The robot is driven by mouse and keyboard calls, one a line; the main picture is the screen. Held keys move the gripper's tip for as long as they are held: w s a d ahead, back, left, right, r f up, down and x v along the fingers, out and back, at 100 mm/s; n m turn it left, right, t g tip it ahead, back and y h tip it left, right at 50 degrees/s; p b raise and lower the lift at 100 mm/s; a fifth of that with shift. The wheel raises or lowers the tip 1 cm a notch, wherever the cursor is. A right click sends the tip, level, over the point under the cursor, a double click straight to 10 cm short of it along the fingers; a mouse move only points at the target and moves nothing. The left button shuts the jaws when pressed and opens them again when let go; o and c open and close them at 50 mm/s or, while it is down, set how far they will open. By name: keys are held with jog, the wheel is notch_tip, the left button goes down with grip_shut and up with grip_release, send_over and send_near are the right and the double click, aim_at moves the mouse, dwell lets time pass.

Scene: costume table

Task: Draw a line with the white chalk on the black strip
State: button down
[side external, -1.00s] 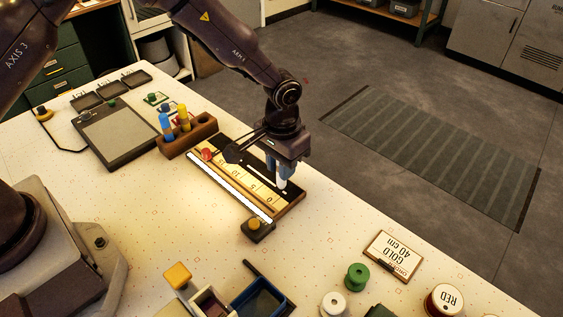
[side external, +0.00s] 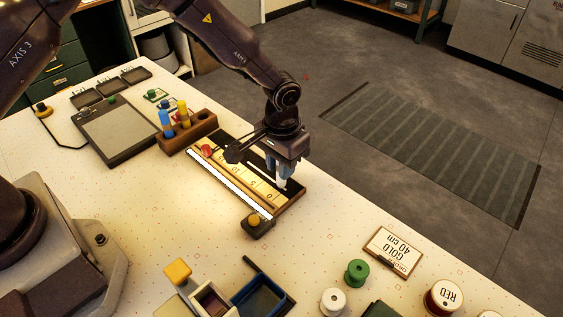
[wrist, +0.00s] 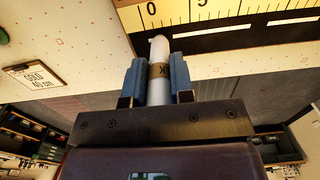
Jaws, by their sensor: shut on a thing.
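The white chalk (wrist: 159,62) has a gold band marked K. My gripper (wrist: 157,80) is shut on it, one blue-grey finger on each side. In the side view my gripper (side external: 283,172) is over the near-right end of the long ruled board (side external: 292,203), with the chalk pointing down. The black strip (side external: 228,140) runs along the board beside the cream ruler scale (side external: 262,188); my gripper hides part of it. In the wrist view the chalk tip is close to the board's edge.
A wooden holder (side external: 190,140) with blue and yellow sticks stands beyond the board's left end.

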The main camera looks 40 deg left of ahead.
jog(key=shift+a+r, duration=0.1)
jog(key=shift+a, duration=0.9)
jog(key=shift+a, duration=1)
jog(key=shift+a, duration=0.2)
jog(key=shift+a, duration=0.85)
jog(key=shift+a, duration=0.1)
jog(key=shift+a, duration=0.8)
jog(key=shift+f, duration=0.2)
